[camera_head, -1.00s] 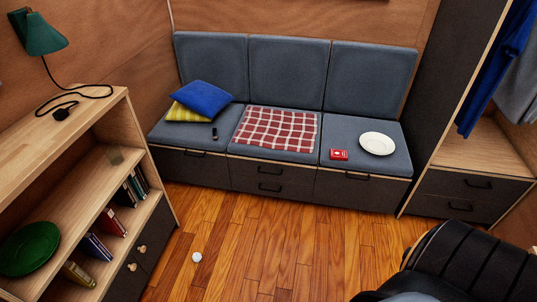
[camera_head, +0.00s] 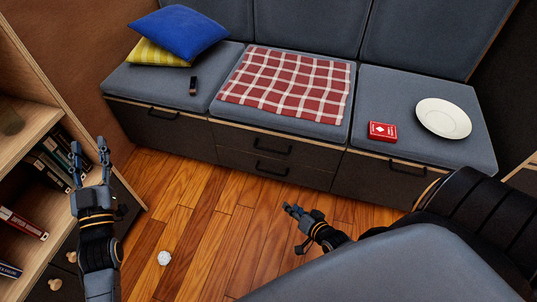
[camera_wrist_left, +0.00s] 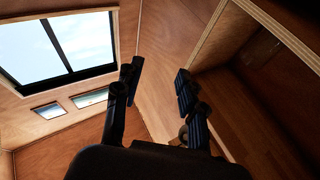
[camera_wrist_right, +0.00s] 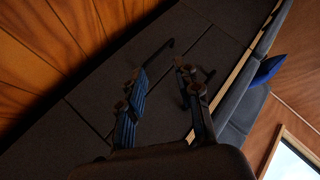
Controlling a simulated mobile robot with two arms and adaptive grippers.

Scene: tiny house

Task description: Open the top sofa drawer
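The top sofa drawer (camera_head: 240,138) is the upper of two dark drawers in the sofa's middle section, with a black bar handle (camera_head: 272,148). It looks shut. The lower drawer (camera_head: 295,178) is directly beneath it. My right gripper (camera_head: 292,208) is in front of and below these drawers, apart from them; its fingers stand apart and empty in the right wrist view (camera_wrist_right: 160,78), pointing toward the dark drawer fronts and handles. My left gripper (camera_head: 90,148) is raised beside the bookshelf at the left, with fingers apart and empty, also seen in the left wrist view (camera_wrist_left: 155,80).
The bookshelf (camera_head: 45,105) with books stands close to my left arm. A white crumpled ball (camera_head: 164,258) lies on the wooden floor (camera_head: 205,240). On the sofa are a red checked blanket (camera_head: 290,85), pillows (camera_head: 180,32), a remote (camera_head: 193,85), a red box (camera_head: 382,131) and a white plate (camera_head: 443,118).

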